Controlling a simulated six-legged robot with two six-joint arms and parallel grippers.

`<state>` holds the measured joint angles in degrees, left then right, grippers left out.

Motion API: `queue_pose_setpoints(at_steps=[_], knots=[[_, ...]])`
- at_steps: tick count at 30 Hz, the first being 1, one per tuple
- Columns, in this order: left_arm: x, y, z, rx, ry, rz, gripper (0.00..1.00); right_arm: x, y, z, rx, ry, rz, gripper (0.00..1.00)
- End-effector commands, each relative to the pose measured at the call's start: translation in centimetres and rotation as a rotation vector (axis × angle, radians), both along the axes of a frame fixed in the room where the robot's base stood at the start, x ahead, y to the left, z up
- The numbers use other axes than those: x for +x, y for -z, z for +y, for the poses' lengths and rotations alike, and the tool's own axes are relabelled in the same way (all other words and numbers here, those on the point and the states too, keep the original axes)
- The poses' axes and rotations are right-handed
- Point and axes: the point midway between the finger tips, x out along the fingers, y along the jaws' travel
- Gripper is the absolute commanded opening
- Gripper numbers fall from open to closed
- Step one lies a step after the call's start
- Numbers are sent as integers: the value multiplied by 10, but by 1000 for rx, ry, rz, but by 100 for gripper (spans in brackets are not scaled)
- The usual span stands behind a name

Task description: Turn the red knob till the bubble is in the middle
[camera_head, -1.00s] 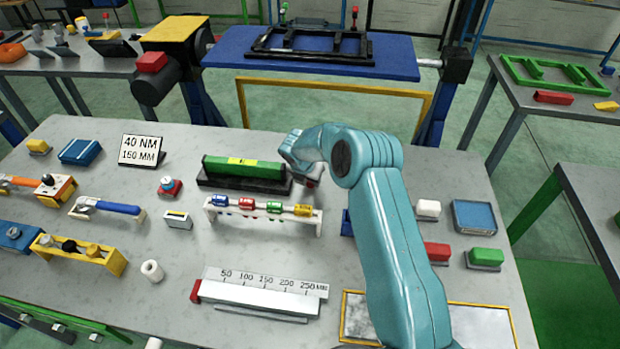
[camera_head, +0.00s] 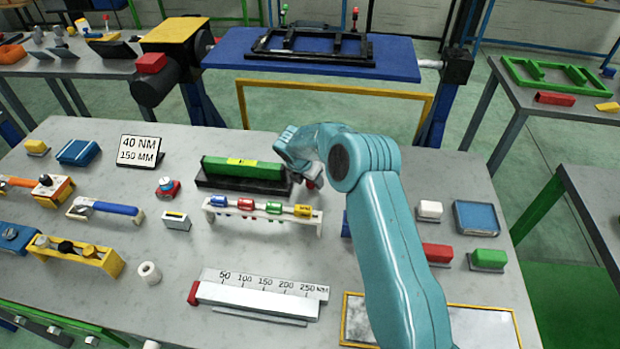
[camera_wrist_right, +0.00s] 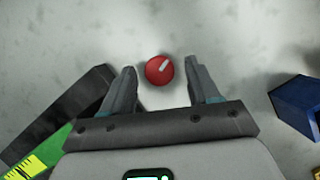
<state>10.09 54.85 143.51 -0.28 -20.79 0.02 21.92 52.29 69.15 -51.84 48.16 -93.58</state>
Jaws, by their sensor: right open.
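The red knob (camera_wrist_right: 160,70) is round with a white pointer line and shows in the right wrist view. My right gripper (camera_wrist_right: 160,80) is open, with one finger on each side of the knob and a gap to each; I cannot tell its height over it. In the head view the right gripper (camera_head: 310,183) is just right of the green level (camera_head: 243,168), mostly hidden behind my wrist. The level lies on a black base and has a yellow vial (camera_head: 241,162). The bubble is too small to make out. My left gripper is not in view.
A white rack (camera_head: 262,213) with several coloured pieces stands in front of the level. A sign (camera_head: 140,150) reads 40 NM, 150 MM. A ruled block (camera_head: 260,293) lies nearer. A blue block (camera_wrist_right: 298,100) is right of the gripper in the wrist view.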

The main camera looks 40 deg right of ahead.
Motion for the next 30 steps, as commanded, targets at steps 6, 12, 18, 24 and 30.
queue_pose_setpoints(at_steps=[6, 12, 18, 24, 30], knots=[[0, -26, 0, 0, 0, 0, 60, -3, -53, 18, -1, -3, -2, 60], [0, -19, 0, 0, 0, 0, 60, -8, -96, 38, -1, -2, -4, 60], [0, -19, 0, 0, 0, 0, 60, -11, -130, 52, 0, -2, -3, 60], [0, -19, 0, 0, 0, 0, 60, -13, -143, 58, 1, 0, 0, 60], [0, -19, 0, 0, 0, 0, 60, -13, -144, 58, 1, -1, 1, 60]])
